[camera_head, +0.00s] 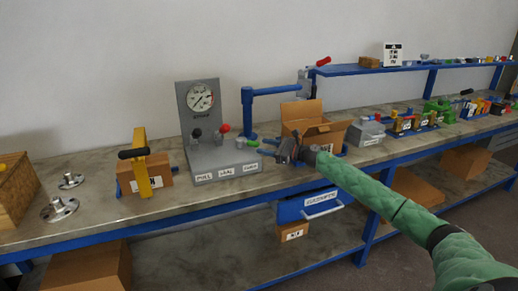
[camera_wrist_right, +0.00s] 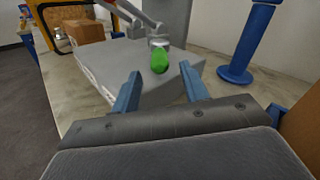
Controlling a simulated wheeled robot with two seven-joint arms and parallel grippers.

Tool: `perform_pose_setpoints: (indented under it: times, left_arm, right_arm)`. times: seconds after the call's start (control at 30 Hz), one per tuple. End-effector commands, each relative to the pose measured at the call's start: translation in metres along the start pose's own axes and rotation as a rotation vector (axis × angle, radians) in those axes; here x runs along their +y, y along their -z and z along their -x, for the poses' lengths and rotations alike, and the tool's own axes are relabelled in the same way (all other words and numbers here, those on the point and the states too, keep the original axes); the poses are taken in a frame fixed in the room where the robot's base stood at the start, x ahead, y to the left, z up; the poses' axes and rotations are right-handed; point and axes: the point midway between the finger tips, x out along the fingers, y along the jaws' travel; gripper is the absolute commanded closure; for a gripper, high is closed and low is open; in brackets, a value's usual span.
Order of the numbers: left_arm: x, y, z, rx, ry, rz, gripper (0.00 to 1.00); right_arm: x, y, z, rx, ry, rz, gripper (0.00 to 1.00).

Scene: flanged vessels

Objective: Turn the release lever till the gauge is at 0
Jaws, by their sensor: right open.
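The grey test stand has an upright panel with a round white gauge (camera_head: 201,97); its dark needle is too small to read exactly. A black knob (camera_head: 197,132), a red-tipped lever (camera_head: 225,128) and a green-tipped lever (camera_head: 253,143) sit on its labelled base (camera_head: 222,172). Which one is the release lever I cannot read from the labels. My right gripper (camera_head: 270,148) is open and empty, just right of the green tip. In the right wrist view the green tip (camera_wrist_right: 159,61) lies ahead, centred beyond the open blue fingers (camera_wrist_right: 160,88). My left gripper is out of view.
A blue post with a sideways arm (camera_head: 248,112) stands behind the stand, and an open cardboard box (camera_head: 310,125) is to the right. A yellow clamp on a box (camera_head: 143,165) is to the left. A blue drawer (camera_head: 310,204) hangs below the bench.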

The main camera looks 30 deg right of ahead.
Motion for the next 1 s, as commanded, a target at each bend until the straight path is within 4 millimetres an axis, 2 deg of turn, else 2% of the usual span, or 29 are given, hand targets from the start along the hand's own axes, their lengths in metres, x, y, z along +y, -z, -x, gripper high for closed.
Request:
perform_pose_setpoints:
  times: [0.1, 0.3, 0.67, 0.77, 0.9, 1.0]
  left_arm:
    - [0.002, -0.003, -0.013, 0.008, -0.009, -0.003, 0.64]
    - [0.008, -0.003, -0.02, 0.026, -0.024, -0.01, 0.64]
    - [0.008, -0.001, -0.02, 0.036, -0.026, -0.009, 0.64]
    - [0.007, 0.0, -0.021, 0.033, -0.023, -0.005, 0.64]
    - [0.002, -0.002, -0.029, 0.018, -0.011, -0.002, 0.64]
    - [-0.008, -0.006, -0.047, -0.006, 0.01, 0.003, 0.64]
  right_arm:
    - [0.001, 0.003, 0.014, 0.001, 0.0, -0.001, 0.55]
    - [0.0, 0.001, 0.028, 0.001, -0.001, -0.001, 0.55]
    - [0.0, 0.0, 0.032, 0.0, -0.001, 0.0, 0.55]
    - [0.0, -0.001, 0.031, -0.002, 0.002, -0.006, 0.71]
    - [0.006, -0.014, 0.025, -0.037, 0.042, -0.091, 0.98]
    - [0.015, -0.033, 0.017, -0.096, 0.116, -0.249, 1.0]
